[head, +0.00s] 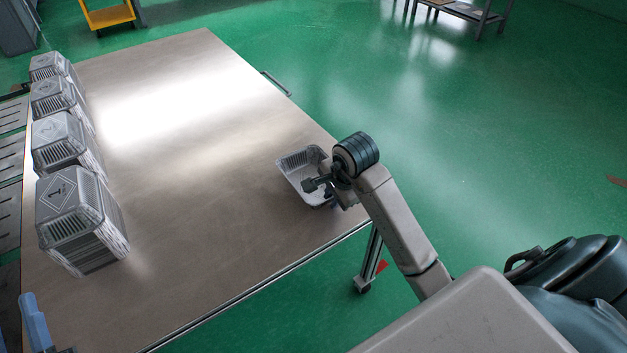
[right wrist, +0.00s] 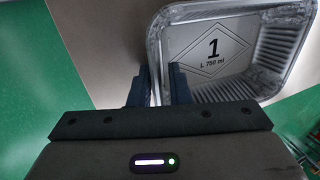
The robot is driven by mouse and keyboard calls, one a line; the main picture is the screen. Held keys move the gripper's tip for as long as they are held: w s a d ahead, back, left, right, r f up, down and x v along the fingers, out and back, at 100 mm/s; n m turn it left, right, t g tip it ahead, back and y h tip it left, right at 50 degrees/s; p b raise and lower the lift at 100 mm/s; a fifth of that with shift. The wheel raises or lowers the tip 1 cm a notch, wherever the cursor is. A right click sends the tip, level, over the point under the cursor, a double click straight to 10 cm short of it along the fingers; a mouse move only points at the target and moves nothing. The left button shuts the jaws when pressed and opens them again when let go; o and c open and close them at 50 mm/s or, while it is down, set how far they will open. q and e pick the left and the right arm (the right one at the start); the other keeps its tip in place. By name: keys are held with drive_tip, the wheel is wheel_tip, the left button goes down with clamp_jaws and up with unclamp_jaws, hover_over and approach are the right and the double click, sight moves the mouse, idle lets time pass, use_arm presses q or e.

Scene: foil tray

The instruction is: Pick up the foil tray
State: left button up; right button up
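The foil tray (head: 290,168) is a shiny open rectangular tray near the right front corner of the metal table. In the right wrist view the foil tray (right wrist: 257,88) shows a "1" and "L 750 ml" on its floor. My right gripper (head: 314,187) is at the tray's near side. In its wrist view my right gripper (right wrist: 158,86) has its two dark fingers apart, one outside the tray's side wall and one inside. A gap shows beside the wall.
Several stacks of upside-down foil trays (head: 78,215) line the left side of the metal table (head: 200,200). The middle of the table is bare. A yellow cart (head: 107,15) and a bench (head: 462,10) stand farther back on the green floor.

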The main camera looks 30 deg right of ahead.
clamp_jaws()
drive_tip(key=shift+r, duration=0.1)
